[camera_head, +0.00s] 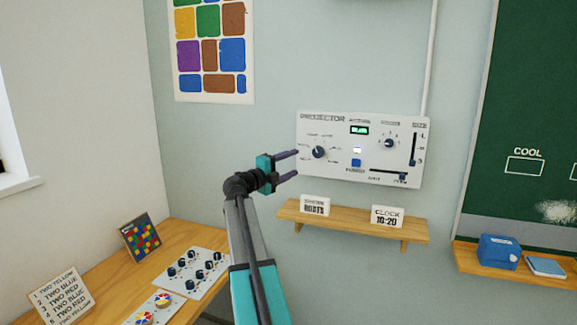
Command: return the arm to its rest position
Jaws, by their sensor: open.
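My arm reaches up from the bottom middle of the head view. My gripper (297,164) is open and empty, with its two dark fingers pointing right. The fingertips show at the left edge of the white projector panel (340,175) on the wall, left of its left dial (319,152). I cannot tell whether they touch the panel.
A wooden shelf (350,225) with two small signs sits below the panel. A wooden table (110,275) at the lower left holds a knob board (190,272), a colour-grid board (140,237) and a text card (62,295). A chalkboard ledge (510,272) is at right.

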